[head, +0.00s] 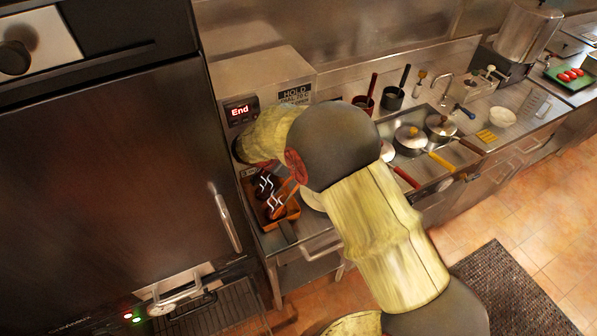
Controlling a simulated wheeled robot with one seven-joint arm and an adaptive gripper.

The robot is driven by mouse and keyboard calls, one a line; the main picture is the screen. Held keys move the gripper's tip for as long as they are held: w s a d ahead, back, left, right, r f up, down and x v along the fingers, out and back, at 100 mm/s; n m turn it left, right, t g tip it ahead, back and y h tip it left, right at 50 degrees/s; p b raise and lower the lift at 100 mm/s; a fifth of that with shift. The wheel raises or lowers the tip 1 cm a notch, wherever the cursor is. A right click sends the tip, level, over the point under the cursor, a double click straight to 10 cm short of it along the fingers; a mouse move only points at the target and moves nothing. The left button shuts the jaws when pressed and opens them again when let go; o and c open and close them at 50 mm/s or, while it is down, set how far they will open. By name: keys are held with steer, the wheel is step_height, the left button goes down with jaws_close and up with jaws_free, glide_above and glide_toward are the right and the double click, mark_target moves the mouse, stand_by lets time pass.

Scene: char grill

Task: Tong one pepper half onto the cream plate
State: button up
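Dark, charred pieces that look like pepper halves (266,186) lie in an orange-brown tray (292,212), with pale steam-like wisps over them. The tray is on the steel counter left of centre, with a dark handle toward the front. A thin orange-brown bar slants up from the tray, and I cannot tell whether it is part of tongs. A pale rim beside the tray, perhaps the cream plate (311,199), is mostly hidden behind my arm. My arm bends over the counter with its wrist above the tray. My gripper's fingers are hidden, and I cannot see whether they hold anything.
A steel box with an "End" display (240,111) stands behind the tray. Lidded pans (411,139) and dark pots (393,98) are right of my arm. A large dark oven-like unit (100,190) fills the left. A white bowl (502,117) sits farther right.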

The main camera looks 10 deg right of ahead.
jaws_close()
stand_by(0.4)
step_height(320, 180, up, 12)
steer(key=shift+p, duration=0.4)
steer(key=shift+o, duration=0.7)
jaws_free()
stand_by(0.3)
